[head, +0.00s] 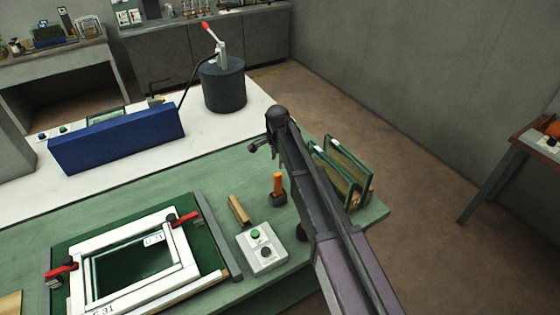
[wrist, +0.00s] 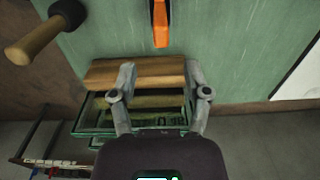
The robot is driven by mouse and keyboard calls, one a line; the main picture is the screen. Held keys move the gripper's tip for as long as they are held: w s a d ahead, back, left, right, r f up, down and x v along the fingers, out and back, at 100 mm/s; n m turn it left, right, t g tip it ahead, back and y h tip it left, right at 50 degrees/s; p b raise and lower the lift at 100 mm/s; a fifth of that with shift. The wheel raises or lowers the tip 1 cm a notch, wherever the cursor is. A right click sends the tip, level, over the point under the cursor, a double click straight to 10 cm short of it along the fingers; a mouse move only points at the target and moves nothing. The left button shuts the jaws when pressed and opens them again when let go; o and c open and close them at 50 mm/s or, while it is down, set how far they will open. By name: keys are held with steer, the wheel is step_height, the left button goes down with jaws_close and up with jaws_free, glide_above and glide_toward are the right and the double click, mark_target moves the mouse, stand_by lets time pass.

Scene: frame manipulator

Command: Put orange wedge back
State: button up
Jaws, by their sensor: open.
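The orange wedge (head: 278,184) appears to be the slim orange piece that stands upright at a small dark base on the green bench. In the wrist view a tapered orange piece (wrist: 161,24) with a dark stripe shows at the top edge, partly cut off. My gripper (head: 258,147) is above the bench, beyond the orange piece in the head view. In the wrist view its fingers (wrist: 162,74) are spread apart with nothing held between them. The orange piece lies ahead of the fingertips, apart from them.
Green-edged glass panes (head: 345,170) stand at the bench's right end, partly behind my arm. A wooden strip (head: 239,209), button box (head: 262,249) and clamped white frame (head: 185,262) are nearby. A mallet (wrist: 38,38) shows in the wrist view.

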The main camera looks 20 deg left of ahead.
steer(key=shift+d, duration=0.1)
steer(key=s+d+n, duration=0.2)
steer(key=s+d, duration=0.1)
steer(key=d, duration=1)
steer(key=s+d+n, duration=0.2)
steer(key=d, duration=1.1)
steer(key=s+d+n, duration=0.2)
steer(key=s+d, duration=0.4)
steer(key=d, duration=0.3)
steer(key=s+d+n, duration=0.2)
steer(key=s+d, duration=0.3)
steer(key=d, duration=0.4)
steer(key=shift+s, duration=0.35)
step_height(320, 180, down, 6)
steer(key=b, duration=0.5)
steer(key=shift+r+b, duration=0.2)
steer(key=shift+b, duration=0.15)
